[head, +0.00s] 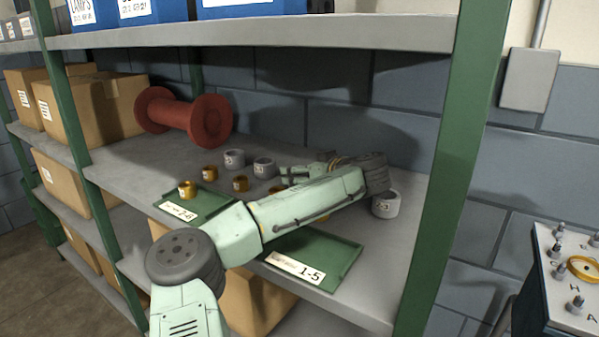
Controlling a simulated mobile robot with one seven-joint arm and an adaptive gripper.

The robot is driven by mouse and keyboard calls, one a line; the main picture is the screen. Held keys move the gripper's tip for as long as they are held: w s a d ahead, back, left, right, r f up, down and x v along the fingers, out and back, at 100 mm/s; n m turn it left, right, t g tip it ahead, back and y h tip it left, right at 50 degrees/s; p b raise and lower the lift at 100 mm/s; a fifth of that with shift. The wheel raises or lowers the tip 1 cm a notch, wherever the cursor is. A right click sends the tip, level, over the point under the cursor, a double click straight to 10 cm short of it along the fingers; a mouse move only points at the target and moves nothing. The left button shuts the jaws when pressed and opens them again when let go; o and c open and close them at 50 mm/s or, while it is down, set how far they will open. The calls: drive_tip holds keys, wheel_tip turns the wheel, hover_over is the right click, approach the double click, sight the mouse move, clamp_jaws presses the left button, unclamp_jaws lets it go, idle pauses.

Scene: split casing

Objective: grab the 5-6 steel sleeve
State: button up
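Three steel-grey sleeves show on the middle shelf: one (234,159) at the back, one (264,168) just right of it, and a larger-looking one (386,205) at the right, beyond my arm. Their markings are too small to read, so I cannot tell which is the 5-6 sleeve. My gripper (288,176) is low over the shelf, right of the two back steel sleeves. My arm partly covers it, and I cannot see whether its fingers are open or hold anything.
Several brass sleeves (188,188) stand nearby, one on the left green tray (215,204). A green tray labelled 1-5 (335,256) lies at the front edge, partly behind my arm. A red spool (185,115) and cardboard boxes (100,112) stand left. A green post (447,165) bounds the right.

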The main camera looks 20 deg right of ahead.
drive_tip(key=shift+w+f, duration=0.15)
drive_tip(key=shift+w, duration=0.15)
drive_tip(key=shift+c, duration=0.4)
clamp_jaws()
idle(0.5)
